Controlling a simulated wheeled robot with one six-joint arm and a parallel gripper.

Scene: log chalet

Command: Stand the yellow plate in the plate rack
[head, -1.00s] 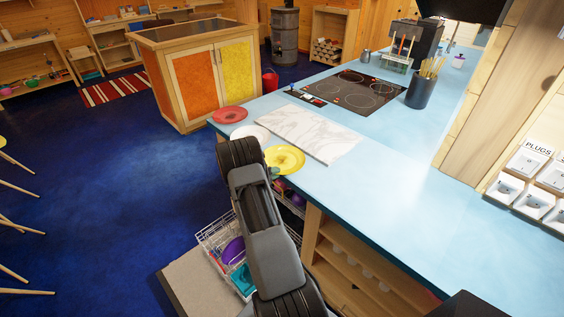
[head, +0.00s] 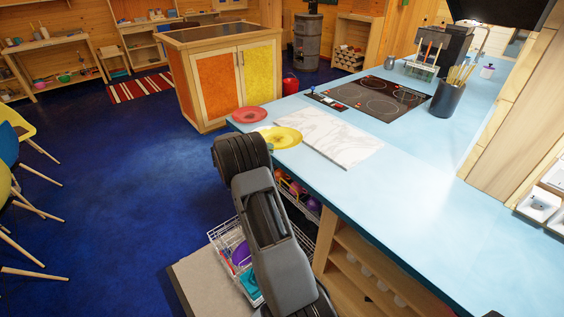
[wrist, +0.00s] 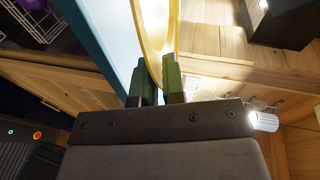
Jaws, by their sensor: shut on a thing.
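The yellow plate (head: 282,138) shows in the head view past the end of my arm, in front of the counter's near left end. In the wrist view the plate (wrist: 153,28) is seen nearly edge-on, its rim between my two green fingers. My gripper (wrist: 158,78) is shut on that rim. In the head view my arm hides most of the gripper. A white wire rack (head: 222,240) stands low beside the counter with purple and teal things in it, partly hidden by my arm. I cannot tell whether it is the plate rack.
The blue counter (head: 420,185) carries a red plate (head: 249,114), a white marble board (head: 335,140), a hob (head: 372,98) and a dark utensil pot (head: 446,100). A small rack (head: 424,66) stands farther back. Open floor (head: 130,180) lies left of my arm.

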